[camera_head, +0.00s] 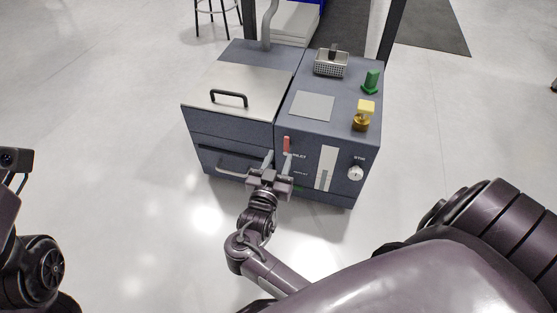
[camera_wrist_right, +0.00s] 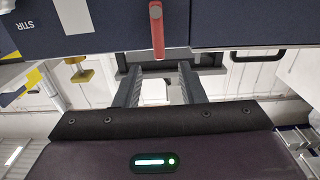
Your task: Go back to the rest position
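My right gripper (camera_head: 278,160) is in front of the blue-grey machine (camera_head: 230,145), by the middle of its front face. Its two fingers are apart with nothing visibly held between them. The red lever (camera_head: 287,145) stands just behind and above the fingertips. In the right wrist view, the open fingers (camera_wrist_right: 160,80) point at the machine, and the red lever (camera_wrist_right: 157,30) hangs into the space between them. I cannot tell whether a finger touches it. Part of my left arm shows at the left edge in the head view; its fingers are out of the picture.
The machine has a lid with a black handle (camera_head: 229,97), a lower front handle (camera_head: 233,168) and a STIR knob (camera_head: 355,173). A metal basket (camera_head: 331,64), a green piece (camera_head: 371,82) and a yellow piece (camera_head: 364,114) are on top. Pale floor (camera_head: 100,110) to the left is clear.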

